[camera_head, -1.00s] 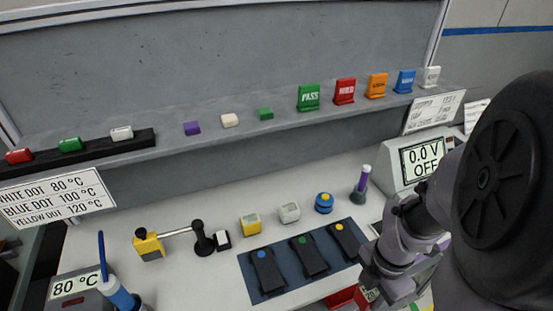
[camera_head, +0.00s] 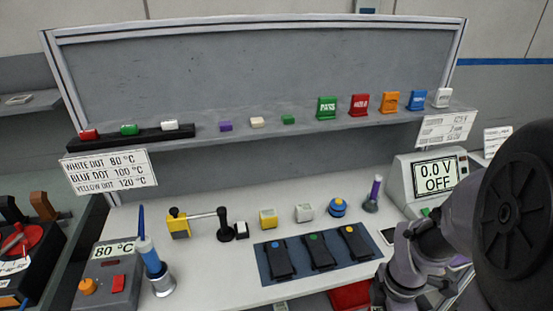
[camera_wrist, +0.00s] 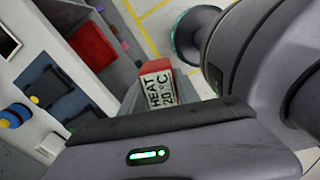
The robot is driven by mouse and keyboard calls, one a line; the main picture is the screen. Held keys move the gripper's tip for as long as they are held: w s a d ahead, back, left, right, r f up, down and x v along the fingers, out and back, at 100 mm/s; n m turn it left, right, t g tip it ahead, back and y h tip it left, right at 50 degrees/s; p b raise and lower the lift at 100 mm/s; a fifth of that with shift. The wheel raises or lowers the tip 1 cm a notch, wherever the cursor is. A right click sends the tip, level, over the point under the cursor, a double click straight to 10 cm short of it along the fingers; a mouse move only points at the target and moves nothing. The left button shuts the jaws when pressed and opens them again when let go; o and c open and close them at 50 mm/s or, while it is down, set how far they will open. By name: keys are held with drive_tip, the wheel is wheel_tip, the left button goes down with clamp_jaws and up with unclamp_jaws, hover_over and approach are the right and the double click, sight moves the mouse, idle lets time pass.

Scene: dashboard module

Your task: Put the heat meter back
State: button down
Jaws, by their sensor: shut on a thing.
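The heat meter (camera_wrist: 158,83) is a small red box with a white face reading "HEAT 20 °C" in the wrist view. My gripper (camera_wrist: 158,98) is shut on it; the dark wrist housing hides part of the grip. The meter is held clear of the bench, over the floor side. In the head view my arm comes in from the right, at the bench's front right. The fingertips and the meter cannot be made out there.
The bench holds a blue mat (camera_head: 265,266) with three black pads, an 80 °C station (camera_head: 103,270), and a voltmeter (camera_head: 397,172) reading 0.0 V OFF. A raised shelf (camera_head: 300,125) carries coloured blocks and signs. A red bin (camera_wrist: 93,46) is below the bench edge.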

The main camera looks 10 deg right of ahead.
drive_tip(key=w+a+f+m, duration=0.1)
drive_tip(key=w+a+m, duration=0.3)
drive_tip(key=w, duration=0.1)
drive_tip(key=w+a+f+m+b, duration=0.1)
drive_tip(key=w+a+m, duration=0.4)
drive_tip(key=w+a+f+m, duration=0.1)
drive_tip(key=w+a+m, duration=0.4)
drive_tip(key=shift+w+a+f+b, duration=0.15)
drive_tip(key=shift+w+f+b, duration=0.05)
drive_tip(key=shift+f+b, duration=0.2)
drive_tip(key=shift+w+a+m, duration=0.2)
drive_tip(key=shift+a+m, duration=0.15)
drive_tip(key=shift+m, duration=0.05)
drive_tip(key=shift+s, duration=0.1)
